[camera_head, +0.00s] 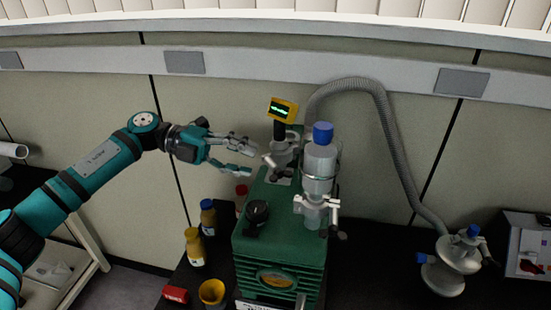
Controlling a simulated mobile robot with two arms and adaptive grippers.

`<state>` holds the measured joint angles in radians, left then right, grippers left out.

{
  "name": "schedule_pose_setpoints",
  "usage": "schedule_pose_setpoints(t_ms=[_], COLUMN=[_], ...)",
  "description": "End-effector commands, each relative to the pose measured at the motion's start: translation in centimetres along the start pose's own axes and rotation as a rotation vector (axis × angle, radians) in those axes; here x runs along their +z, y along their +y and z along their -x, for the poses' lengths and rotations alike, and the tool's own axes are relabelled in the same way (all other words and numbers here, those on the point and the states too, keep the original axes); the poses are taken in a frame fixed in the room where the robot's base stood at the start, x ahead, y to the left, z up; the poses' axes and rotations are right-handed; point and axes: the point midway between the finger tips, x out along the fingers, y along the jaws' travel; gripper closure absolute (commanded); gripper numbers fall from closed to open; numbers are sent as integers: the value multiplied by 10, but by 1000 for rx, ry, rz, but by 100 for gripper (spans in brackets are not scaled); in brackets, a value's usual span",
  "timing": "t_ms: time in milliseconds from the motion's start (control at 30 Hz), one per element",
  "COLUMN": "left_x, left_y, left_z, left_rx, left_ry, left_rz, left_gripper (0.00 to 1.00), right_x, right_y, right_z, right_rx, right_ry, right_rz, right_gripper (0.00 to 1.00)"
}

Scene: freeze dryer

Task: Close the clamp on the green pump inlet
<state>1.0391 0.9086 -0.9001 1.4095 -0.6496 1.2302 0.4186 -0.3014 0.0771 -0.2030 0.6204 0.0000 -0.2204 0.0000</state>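The green pump (272,245) stands on a dark bench in the middle of the view. A metal inlet fitting with a clamp (281,160) sits on its top at the back, left of a clear bottle. Whether the clamp is open or shut is too small to tell. My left gripper (252,160) is open and empty, with its fingers pointing right toward the inlet. It appears just left of the clamp; I cannot tell whether it touches it. My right gripper is not in view.
A blue-capped clear bottle (319,165) stands at the pump's right side. A grey corrugated hose (392,130) arches to a metal vessel (450,268). A yellow gauge (283,110) rises behind the clamp. Bottles (195,247) stand left of the pump.

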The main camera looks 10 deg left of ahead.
Motion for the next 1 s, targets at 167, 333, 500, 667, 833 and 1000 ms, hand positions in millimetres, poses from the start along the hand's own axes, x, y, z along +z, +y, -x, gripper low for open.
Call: schedule_pose_setpoints(t_ms=[167, 333, 500, 667, 833, 1000], left_x=[-1, 0, 0, 0, 0, 0], left_y=[-4, -2, 0, 0, 0, 0], left_z=[-37, -60, -70, -71, -71, -70], left_rx=[-1, -1, -2, -1, -1, -1], left_ry=[4, 1, -1, -1, -1, -1], left_rz=[0, 1, 0, 0, 0, 0], left_gripper=[61, 61, 61, 61, 69, 91], right_x=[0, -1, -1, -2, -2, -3], right_y=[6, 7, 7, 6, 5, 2], right_z=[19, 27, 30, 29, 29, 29], right_rx=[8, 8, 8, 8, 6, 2], right_ry=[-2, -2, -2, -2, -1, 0], right_rz=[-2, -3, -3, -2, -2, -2], right_gripper=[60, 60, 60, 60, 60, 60])
